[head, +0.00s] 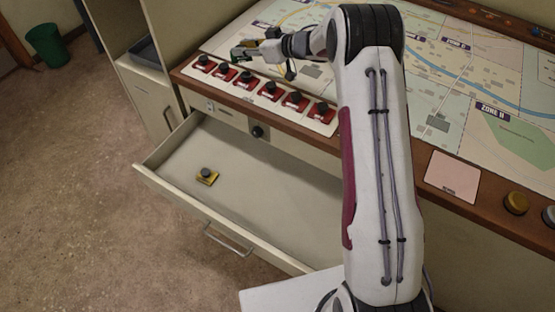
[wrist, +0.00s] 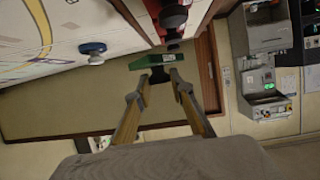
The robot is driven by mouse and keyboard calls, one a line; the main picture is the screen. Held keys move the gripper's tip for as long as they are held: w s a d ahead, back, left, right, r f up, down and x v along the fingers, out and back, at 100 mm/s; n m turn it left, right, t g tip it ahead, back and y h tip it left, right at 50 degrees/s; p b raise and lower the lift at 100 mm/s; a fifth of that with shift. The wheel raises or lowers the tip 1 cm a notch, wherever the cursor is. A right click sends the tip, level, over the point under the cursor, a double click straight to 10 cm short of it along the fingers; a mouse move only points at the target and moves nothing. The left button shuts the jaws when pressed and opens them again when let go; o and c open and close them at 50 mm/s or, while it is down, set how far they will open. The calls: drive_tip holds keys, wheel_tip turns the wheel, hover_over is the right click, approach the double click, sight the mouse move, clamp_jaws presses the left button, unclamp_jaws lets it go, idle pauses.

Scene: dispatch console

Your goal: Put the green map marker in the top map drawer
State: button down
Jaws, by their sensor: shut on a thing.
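My gripper (head: 258,47) is over the left part of the map console, near the row of red markers. In the wrist view its two fingers (wrist: 160,75) are shut on the green map marker (wrist: 150,62), a flat green block. In the head view the marker is small and hard to make out at the fingertips. The top map drawer (head: 265,175) is pulled open below the console. A yellow marker (head: 206,177) with a dark knob lies in its left part.
Several red markers (head: 247,80) with dark knobs stand on a pale strip along the console edge. The map (head: 460,75) covers the console top. A pink card (head: 452,178) and a yellow button (head: 516,203) are at the right. Most of the drawer floor is bare.

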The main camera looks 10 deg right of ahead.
drive_tip(key=s+a+r+n+g+y, duration=0.15)
drive_tip(key=s+a+n+g, duration=0.35)
drive_tip(key=s+a, duration=0.6)
drive_tip(key=s+a+n+g+y, duration=0.3)
drive_tip(key=s+a+n+g, duration=0.3)
drive_tip(key=s, duration=1)
drive_tip(key=m+t+h, duration=0.4)
drive_tip(key=m+t, duration=0.7)
hover_over(287, 226)
wheel_tip(287, 226, down, 25)
drive_tip(key=shift+f, duration=0.1)
drive_tip(key=shift+d+f, duration=0.1)
drive_tip(key=shift+f, duration=2.7)
drive_tip(key=shift+f, duration=0.15)
drive_tip(key=shift+f, duration=1.9)
